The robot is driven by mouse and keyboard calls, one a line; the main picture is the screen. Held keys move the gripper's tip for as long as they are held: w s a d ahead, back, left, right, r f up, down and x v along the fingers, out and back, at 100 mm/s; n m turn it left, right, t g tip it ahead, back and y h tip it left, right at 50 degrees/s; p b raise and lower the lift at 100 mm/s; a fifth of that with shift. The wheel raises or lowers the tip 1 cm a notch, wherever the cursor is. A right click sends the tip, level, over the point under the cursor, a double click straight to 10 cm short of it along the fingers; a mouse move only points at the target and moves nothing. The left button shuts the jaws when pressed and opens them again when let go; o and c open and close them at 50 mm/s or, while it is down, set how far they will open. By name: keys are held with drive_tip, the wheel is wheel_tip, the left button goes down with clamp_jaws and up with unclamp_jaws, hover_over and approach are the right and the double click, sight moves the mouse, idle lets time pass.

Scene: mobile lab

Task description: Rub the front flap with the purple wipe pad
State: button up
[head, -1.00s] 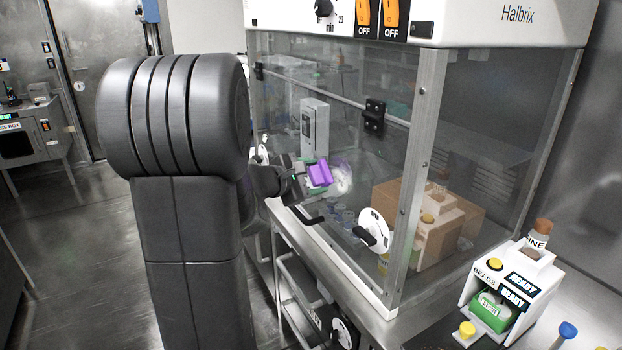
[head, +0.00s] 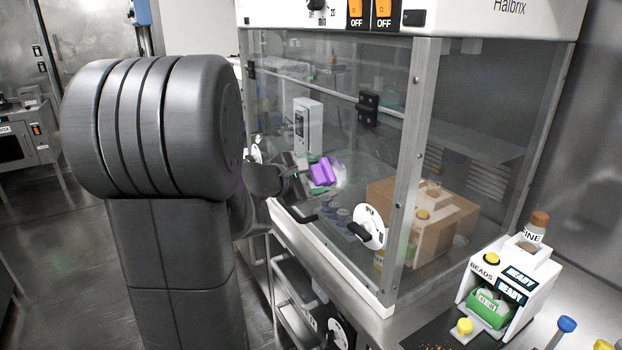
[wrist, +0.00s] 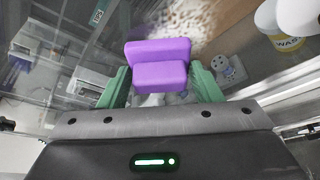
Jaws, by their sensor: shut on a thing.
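The purple wipe pad (head: 322,170) is held in my gripper (head: 304,178), in front of the clear front flap (head: 345,140) of the hood. In the wrist view, the pad (wrist: 158,65) sits between the green fingers of my gripper (wrist: 162,84), which are shut on it. A pale, speckled smudge (wrist: 180,18) shows just beyond the pad in the wrist view. In the head view, a faint whitish patch (head: 342,172) shows right beside the pad. I cannot tell whether the pad touches the flap.
A white round dial with a black handle (head: 369,228) is at the lower right of the hood front. A cardboard box (head: 395,203) and a white instrument (head: 308,125) show through the panes. A bead dispenser (head: 508,288) stands on the counter at right.

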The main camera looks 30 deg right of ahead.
sight(331, 179)
drive_tip(key=shift+s+d+b, duration=0.2)
drive_tip(key=shift+s+b, duration=1.05)
drive_tip(key=shift+s, duration=0.7)
drive_tip(key=shift+s+d+b, duration=0.2)
drive_tip(key=shift+s+b, duration=1.05)
drive_tip(key=shift+s, duration=0.65)
drive_tip(key=shift+w, duration=0.1)
drive_tip(key=shift+w+a, duration=0.15)
drive_tip(key=shift+w, duration=1.5)
drive_tip(key=shift+w+a, duration=0.15)
drive_tip(key=shift+w, duration=1.45)
drive_tip(key=shift+w+a, duration=0.15)
drive_tip(key=shift+w, duration=1.5)
drive_tip(key=shift+d+r+b, duration=0.1)
drive_tip(key=shift+r+b, duration=0.1)
drive_tip(key=shift+b, duration=0.1)
drive_tip(key=shift+s+d+b, duration=0.15)
drive_tip(key=shift+s+b, duration=1)
drive_tip(key=shift+s, duration=1.35)
drive_tip(key=shift+s+d+b, duration=0.15)
drive_tip(key=shift+s+b, duration=0.95)
drive_tip(key=shift+s, duration=1.4)
drive_tip(key=shift+w+a, duration=0.1)
drive_tip(key=shift+w, duration=1.85)
drive_tip(key=shift+w+a, duration=0.15)
drive_tip(key=shift+w, duration=1.4)
drive_tip(key=shift+w+a, duration=0.15)
drive_tip(key=shift+w, duration=1.4)
